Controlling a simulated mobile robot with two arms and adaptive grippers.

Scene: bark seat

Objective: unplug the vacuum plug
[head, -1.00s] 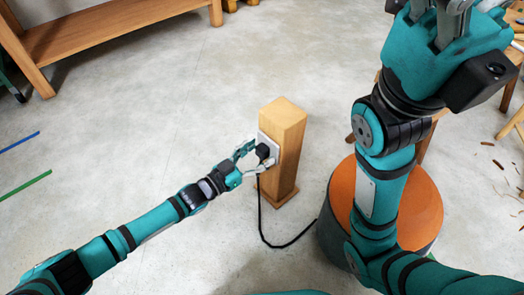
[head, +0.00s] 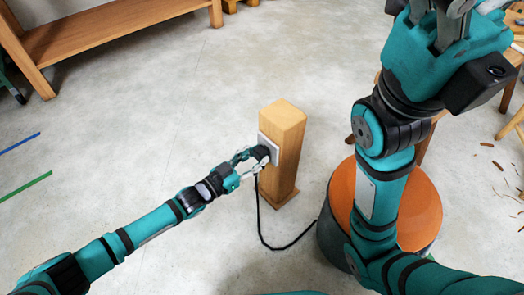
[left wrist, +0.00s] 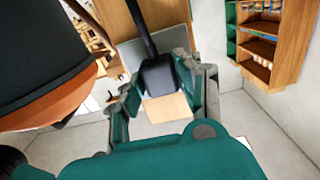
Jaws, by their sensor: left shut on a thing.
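A black plug (head: 261,154) with a black cord (head: 261,222) is at the pale outlet plate (head: 271,143) on the side of a wooden post (head: 285,150). My left gripper (head: 252,157) is shut on the plug. In the left wrist view the black plug (left wrist: 158,76) sits between the fingers of my left gripper (left wrist: 160,90), with the grey plate (left wrist: 176,43) behind it. More of the plate shows beside the plug, but I cannot tell for sure whether the prongs are clear of it. My right gripper (head: 445,15) is raised at the upper right, its fingertips cut off.
An orange-topped round seat (head: 412,205) stands right of the post, with the cord running toward its base. A wooden bench (head: 100,30) stands at the upper left. Wood scraps (head: 487,146) lie at the right.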

